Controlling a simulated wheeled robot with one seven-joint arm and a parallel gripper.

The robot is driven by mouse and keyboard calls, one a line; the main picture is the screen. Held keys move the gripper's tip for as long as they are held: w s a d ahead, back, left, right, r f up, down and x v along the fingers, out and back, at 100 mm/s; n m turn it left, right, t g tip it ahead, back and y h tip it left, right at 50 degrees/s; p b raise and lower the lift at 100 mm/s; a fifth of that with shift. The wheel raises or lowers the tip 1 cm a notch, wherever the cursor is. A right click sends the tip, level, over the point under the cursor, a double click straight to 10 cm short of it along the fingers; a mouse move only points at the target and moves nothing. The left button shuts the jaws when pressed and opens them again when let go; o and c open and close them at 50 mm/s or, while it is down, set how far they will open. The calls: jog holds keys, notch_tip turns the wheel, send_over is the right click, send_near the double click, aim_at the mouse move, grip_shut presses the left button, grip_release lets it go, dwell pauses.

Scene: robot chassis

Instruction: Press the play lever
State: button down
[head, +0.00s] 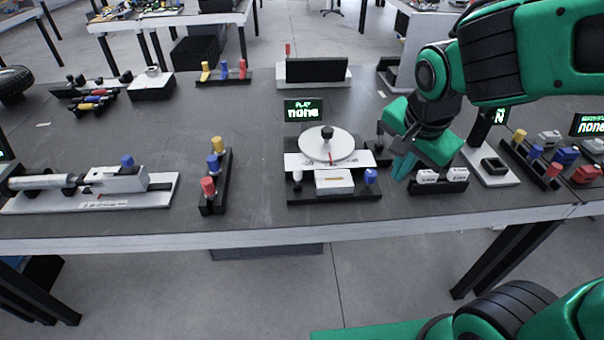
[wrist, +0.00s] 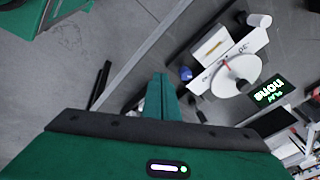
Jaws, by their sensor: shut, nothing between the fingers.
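A device with a white round disc (head: 322,145) and a black knob on top stands in the middle of the table. A screen (head: 303,111) behind it reads "PLAY none". A white-topped lever (head: 297,177) stands at its front left and a blue-topped lever (head: 371,177) at its front right. I cannot tell which is the play lever. My gripper (head: 401,172) is shut and empty, tilted down to the right of the device, apart from the blue lever. In the wrist view, the shut fingers (wrist: 162,90) point toward the table edge; the blue lever (wrist: 186,73) is to their right.
A base with two white rockers (head: 440,176) lies below my gripper. A black rack with yellow and red knobs (head: 215,180) and a white cylinder device (head: 90,190) stand to the left. Bare table (head: 255,165) lies between the rack and the disc device.

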aim_at(298, 172)
jog(key=a+m+t+y, duration=0.1)
jog(key=a+m+y, duration=0.1)
jog(key=a, duration=1.5)
jog(key=shift+w+t, duration=0.2)
jog(key=shift+t, duration=0.1)
jog(key=w+a+f, duration=0.2)
jog(key=w+f, duration=0.6)
jog(key=shift+f, duration=0.1)
